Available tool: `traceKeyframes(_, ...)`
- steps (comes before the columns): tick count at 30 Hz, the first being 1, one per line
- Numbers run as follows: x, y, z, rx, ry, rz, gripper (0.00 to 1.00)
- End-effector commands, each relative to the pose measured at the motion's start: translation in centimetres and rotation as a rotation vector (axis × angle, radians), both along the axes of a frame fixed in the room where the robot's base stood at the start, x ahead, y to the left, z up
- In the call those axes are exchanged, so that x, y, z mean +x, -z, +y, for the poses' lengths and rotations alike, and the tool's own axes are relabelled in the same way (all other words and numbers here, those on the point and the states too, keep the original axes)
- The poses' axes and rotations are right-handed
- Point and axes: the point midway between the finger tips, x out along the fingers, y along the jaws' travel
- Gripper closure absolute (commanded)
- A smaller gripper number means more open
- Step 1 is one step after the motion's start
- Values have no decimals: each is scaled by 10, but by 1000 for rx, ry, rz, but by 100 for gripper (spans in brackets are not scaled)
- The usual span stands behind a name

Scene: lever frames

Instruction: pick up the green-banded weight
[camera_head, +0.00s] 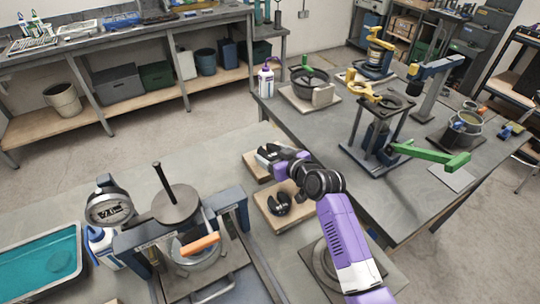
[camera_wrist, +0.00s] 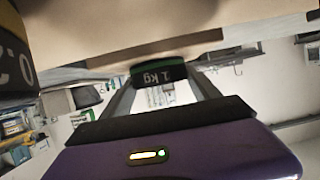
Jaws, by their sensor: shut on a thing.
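The green-banded weight (camera_wrist: 158,72) is dark, with a green band along its edge and "1 kg" printed on it, upside down in the wrist view. It sits between the two fingers of my gripper (camera_wrist: 165,92), which is shut on it. In the head view my gripper (camera_head: 268,155) is over a small wooden board (camera_head: 253,170) at the bench's right side; the weight is too small there to make out. A wooden surface (camera_wrist: 130,50) lies close by the weight in the wrist view; whether they touch I cannot tell.
Another dark weight with a yellow band (camera_wrist: 14,60) fills the wrist view's left edge. In the head view, dark slotted weights (camera_head: 280,204) lie on a wooden board below my gripper. A lever press with a dial gauge (camera_head: 110,208) stands left; a second bench (camera_head: 430,200) is right.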

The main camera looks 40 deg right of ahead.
Motion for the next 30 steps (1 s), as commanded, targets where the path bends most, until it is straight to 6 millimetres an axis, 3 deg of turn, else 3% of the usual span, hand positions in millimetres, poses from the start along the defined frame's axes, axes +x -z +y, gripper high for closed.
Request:
traceKeyframes(1,0,0,0,0,0,0,74)
traceKeyframes(5,0,0,0,0,0,0,100)
traceKeyframes(17,2,-13,-1,-4,-1,-9,100)
traceKeyframes(23,2,-45,-1,-5,0,-13,100)
traceKeyframes(30,2,-104,-1,-8,0,-15,100)
